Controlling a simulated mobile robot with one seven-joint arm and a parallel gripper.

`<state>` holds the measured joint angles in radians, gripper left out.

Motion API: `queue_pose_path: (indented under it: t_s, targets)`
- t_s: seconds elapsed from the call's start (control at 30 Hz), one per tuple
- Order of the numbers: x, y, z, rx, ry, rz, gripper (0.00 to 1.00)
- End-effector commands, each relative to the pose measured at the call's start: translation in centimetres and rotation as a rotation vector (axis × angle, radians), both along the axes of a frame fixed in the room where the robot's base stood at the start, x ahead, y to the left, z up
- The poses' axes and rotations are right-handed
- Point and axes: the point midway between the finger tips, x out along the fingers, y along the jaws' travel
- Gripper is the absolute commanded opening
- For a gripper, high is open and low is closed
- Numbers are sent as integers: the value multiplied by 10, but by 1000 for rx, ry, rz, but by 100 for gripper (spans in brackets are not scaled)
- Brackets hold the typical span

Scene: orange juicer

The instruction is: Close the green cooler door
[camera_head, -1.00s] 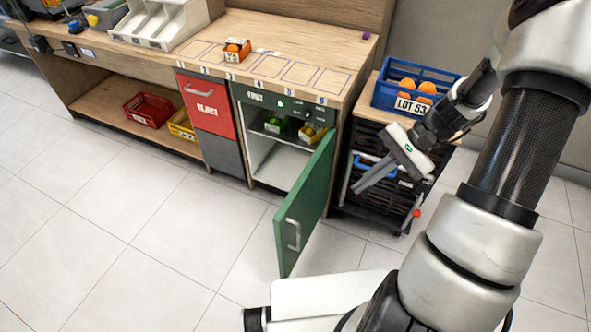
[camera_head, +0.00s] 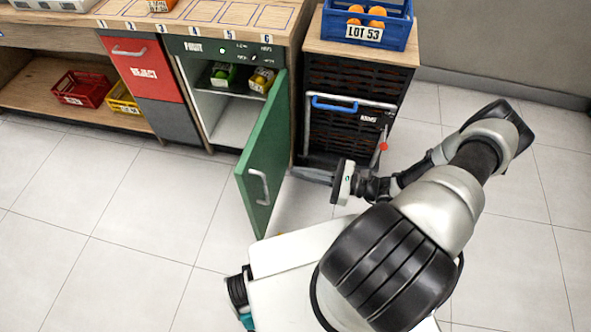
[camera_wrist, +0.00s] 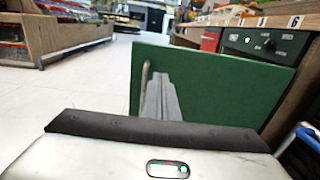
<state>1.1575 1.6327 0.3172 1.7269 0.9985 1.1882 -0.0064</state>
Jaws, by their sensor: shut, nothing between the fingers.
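The green cooler door (camera_head: 264,150) stands open, swung out from the right side of the cooler opening (camera_head: 232,120). Its grey handle (camera_head: 259,187) is near the free edge. In the wrist view the green door (camera_wrist: 220,90) fills the middle, with its handle (camera_wrist: 145,74) at the left edge. My gripper (camera_head: 303,174) is low, to the right of the door, with its fingers pointing left toward it. In the wrist view the fingers (camera_wrist: 161,95) are together and empty in front of the door. I cannot tell whether they touch it.
A black cart (camera_head: 345,100) with a blue handle stands right of the cooler, close behind my gripper. It carries a blue crate (camera_head: 390,32) of oranges. A green box (camera_head: 223,75) and a yellow-fruit box (camera_head: 262,80) sit inside the cooler. Floor left of the door is clear.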

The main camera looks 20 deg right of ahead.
Motion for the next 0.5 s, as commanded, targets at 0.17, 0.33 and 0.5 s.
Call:
queue_pose_path:
  t_s: [0.17, 0.33, 0.5]
  targets:
    - [20, 35, 0, 3, 1, 6, 0]
    - [39, 65, 0, 1, 2, 5, 0]
    - [53, 86, 0, 1, -1, 4, 0]
